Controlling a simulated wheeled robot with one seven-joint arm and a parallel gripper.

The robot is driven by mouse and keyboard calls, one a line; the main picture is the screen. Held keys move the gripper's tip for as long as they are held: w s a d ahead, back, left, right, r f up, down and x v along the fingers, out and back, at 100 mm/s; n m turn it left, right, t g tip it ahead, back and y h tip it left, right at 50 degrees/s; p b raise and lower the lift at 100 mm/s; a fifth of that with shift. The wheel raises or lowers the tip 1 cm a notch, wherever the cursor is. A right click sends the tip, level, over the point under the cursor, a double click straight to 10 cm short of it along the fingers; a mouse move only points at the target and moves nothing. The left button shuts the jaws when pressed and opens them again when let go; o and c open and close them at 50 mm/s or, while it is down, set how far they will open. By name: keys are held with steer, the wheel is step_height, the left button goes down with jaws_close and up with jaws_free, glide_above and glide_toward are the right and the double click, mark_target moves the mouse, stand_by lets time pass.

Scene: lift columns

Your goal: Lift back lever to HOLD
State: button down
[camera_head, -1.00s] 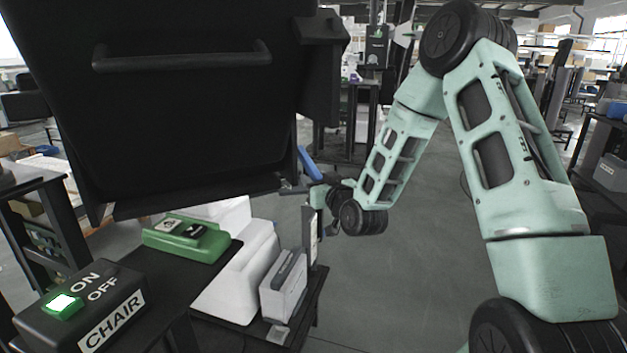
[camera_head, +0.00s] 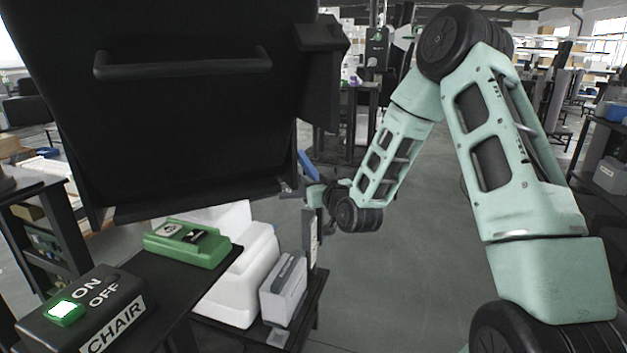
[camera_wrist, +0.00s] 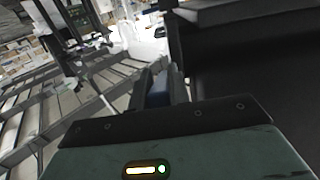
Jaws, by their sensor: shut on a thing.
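A blue lever (camera_head: 307,164) shows at the lower right edge of a big black chair back (camera_head: 185,140). It slants, and part of it is hidden. My gripper (camera_head: 298,189) is at its lower end, partly hidden beside the chair back. In the wrist view my gripper (camera_wrist: 161,78) has its dark fingers close together on the blue lever (camera_wrist: 160,92). The black panel fills the right of that view. No HOLD marking can be read in either view.
A black CHAIR switch box (camera_head: 88,310) with a lit green button stands at the lower left. A green box (camera_head: 187,243), a white housing (camera_head: 240,270) and a grey box (camera_head: 284,288) are below the chair back. The floor (camera_head: 400,270) under my arm is clear.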

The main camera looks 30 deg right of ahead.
mark_target(311, 168)
steer(key=r+g+p, duration=0.1)
steer(key=p, duration=0.1)
steer(key=r+g+p, duration=0.1)
steer(key=r+p, duration=0.1)
steer(key=p, duration=0.1)
steer(key=shift+s+a+p, duration=0.1)
steer(key=shift+s+p, duration=0.25)
steer(key=shift+s+r+g+y+p, duration=0.15)
steer(key=shift+r+g+y+p, duration=0.25)
steer(key=shift+g+p, duration=0.7)
steer(key=shift+w+r+t, duration=0.2)
steer(key=shift+r+t, duration=0.1)
steer(key=shift+r, duration=1.1)
steer(key=c, duration=1.3)
jaws_free()
steer(key=shift+f, duration=0.1)
steer(key=shift+s+p, duration=0.1)
steer(key=shift+p, duration=0.2)
